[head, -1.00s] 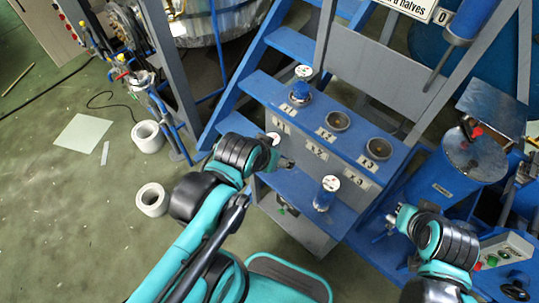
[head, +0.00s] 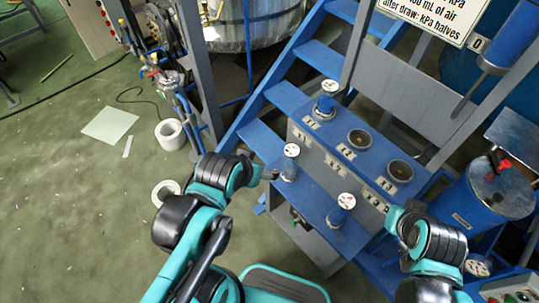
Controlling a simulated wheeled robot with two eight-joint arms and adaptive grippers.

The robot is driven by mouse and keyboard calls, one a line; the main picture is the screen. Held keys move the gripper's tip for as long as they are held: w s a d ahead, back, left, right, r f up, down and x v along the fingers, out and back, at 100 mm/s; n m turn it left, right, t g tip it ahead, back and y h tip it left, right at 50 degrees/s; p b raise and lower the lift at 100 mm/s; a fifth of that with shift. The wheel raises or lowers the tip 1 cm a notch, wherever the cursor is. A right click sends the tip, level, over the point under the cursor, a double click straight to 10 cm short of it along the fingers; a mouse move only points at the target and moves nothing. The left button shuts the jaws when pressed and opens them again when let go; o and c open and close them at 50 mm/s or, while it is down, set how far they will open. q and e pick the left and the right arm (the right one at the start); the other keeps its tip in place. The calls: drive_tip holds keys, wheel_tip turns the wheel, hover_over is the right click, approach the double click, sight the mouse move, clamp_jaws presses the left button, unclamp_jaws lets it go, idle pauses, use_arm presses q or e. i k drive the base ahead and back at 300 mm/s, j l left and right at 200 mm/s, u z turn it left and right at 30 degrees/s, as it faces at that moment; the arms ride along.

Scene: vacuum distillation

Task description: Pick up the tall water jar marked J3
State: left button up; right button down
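Three blue jars with white marked lids are in view, and I cannot read which one is J3. One jar (head: 326,104) sits on the upper blue deck at its left hole. A second jar (head: 290,168) stands upright on the lower blue shelf (head: 315,205), right beside my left gripper (head: 271,174). A third jar (head: 340,215) stands upright on the shelf's right part. My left gripper is just left of the second jar; contact and finger opening are unclear. My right gripper (head: 392,216) is right of the third jar, apart from it, its fingers too small to judge.
Two round holes (head: 360,139) (head: 400,171) in the upper deck are empty. Blue stairs (head: 290,97) rise behind. A blue drum (head: 480,200) stands at right, near my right arm. White rolls (head: 171,134) lie on the open green floor at left.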

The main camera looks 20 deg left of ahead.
sight(291, 152)
drive_tip(key=u, duration=0.45)
drive_tip(key=i+j+u, duration=0.3)
drive_tip(key=i, duration=0.25)
drive_tip(key=k+l, duration=0.05)
drive_tip(key=l, duration=0.05)
